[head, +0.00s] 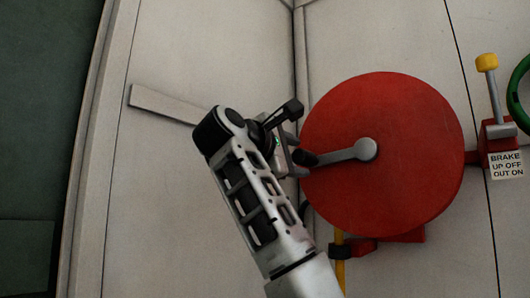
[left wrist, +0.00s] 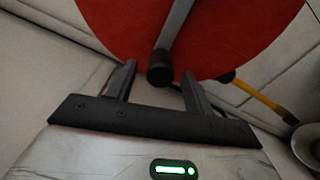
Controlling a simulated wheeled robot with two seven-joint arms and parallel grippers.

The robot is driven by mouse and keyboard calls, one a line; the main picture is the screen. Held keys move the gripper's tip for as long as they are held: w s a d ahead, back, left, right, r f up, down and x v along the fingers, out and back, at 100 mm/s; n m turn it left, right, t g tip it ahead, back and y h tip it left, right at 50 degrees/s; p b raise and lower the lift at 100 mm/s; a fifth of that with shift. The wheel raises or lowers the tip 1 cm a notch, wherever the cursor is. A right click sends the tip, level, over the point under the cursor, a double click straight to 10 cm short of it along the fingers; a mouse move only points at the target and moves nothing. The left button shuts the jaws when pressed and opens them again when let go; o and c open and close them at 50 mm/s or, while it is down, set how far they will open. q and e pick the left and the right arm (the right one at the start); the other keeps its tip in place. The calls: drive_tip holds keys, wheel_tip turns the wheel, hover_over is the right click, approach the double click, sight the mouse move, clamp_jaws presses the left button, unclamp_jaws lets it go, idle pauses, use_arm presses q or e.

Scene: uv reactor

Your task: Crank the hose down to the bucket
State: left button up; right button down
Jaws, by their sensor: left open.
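A large red reel (head: 400,130) is mounted on the pale wall, with a grey crank arm (head: 345,154) pointing left from its hub. The crank's dark knob (head: 305,158) is at the arm's outer end. My left gripper (head: 297,150) is open at the knob. In the left wrist view the knob (left wrist: 160,70) lies between the open fingertips, with a gap on each side. A yellow hose (head: 340,265) hangs below the reel and shows at the right in the wrist view (left wrist: 258,96). I cannot make out the bucket for certain. My right gripper is not in view.
A green ring (head: 520,95) is at the right edge. A grey bar (head: 160,104) lies on the wall behind my arm.

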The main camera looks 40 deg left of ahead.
use_arm(q)
drive_tip(key=s+d+b, duration=0.1)
drive_tip(key=s+b, duration=0.3)
drive_tip(key=s, duration=0.8)
drive_tip(key=shift+d, duration=0.1)
